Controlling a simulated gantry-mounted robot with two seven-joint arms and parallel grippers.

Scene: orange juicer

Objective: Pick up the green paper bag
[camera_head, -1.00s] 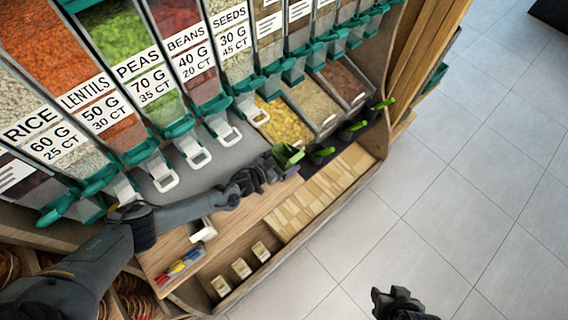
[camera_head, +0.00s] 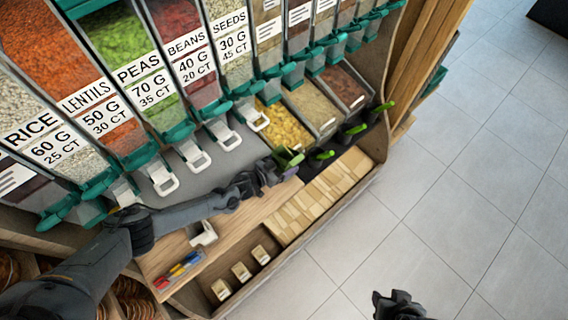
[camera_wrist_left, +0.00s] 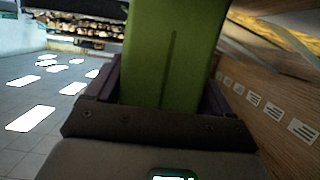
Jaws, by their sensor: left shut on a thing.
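The green paper bag (camera_head: 289,158) is at the end of my left arm in the head view, in front of the sloped bins. It is small there and partly hidden by the gripper. In the left wrist view the bag (camera_wrist_left: 172,50) stands upright between the two dark fingers and fills the upper middle. My left gripper (camera_head: 278,169) is shut on it. My right gripper (camera_head: 398,303) is at the bottom edge of the head view, over the floor, with no thing visible in it. Its jaw opening is unclear.
Labelled dispensers with white and green handles (camera_head: 163,178) line the back. A bin of yellow pieces (camera_head: 283,125) and green-handled scoops (camera_head: 323,154) are close to the left gripper. A wooden shelf (camera_head: 250,212) lies below. The tiled floor (camera_head: 440,190) at right is clear.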

